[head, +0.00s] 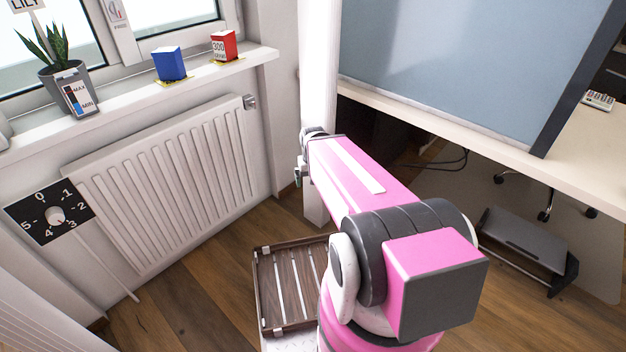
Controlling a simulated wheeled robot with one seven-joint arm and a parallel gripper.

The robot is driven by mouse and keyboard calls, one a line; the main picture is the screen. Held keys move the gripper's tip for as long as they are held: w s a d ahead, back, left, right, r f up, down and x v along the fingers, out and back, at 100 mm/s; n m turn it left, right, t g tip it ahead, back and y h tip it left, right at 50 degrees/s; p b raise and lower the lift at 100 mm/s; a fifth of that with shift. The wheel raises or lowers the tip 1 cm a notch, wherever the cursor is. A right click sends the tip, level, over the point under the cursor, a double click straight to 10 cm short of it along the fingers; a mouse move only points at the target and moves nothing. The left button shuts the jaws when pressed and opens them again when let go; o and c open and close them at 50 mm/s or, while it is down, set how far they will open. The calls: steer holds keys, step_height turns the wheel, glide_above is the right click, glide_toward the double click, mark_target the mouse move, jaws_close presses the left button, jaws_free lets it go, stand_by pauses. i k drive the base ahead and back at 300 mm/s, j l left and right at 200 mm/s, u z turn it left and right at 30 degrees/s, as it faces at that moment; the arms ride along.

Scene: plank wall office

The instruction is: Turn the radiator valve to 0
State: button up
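The white ribbed radiator (165,180) is under the window sill. My gripper (298,176) shows only as small parts at the far end of my pink arm, well right of the dial and apart from it. Its fingers cannot be made out.
A small grey fitting (250,102) is at the radiator's upper right corner. The sill (130,97) holds a potted plant (62,82), a blue box (169,64) and a red box (223,46). A desk (440,118) stands right. Wooden floor (200,287) lies open before the radiator.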

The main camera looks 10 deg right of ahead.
mark_target(55, 216)
steer(key=u, duration=1.25)
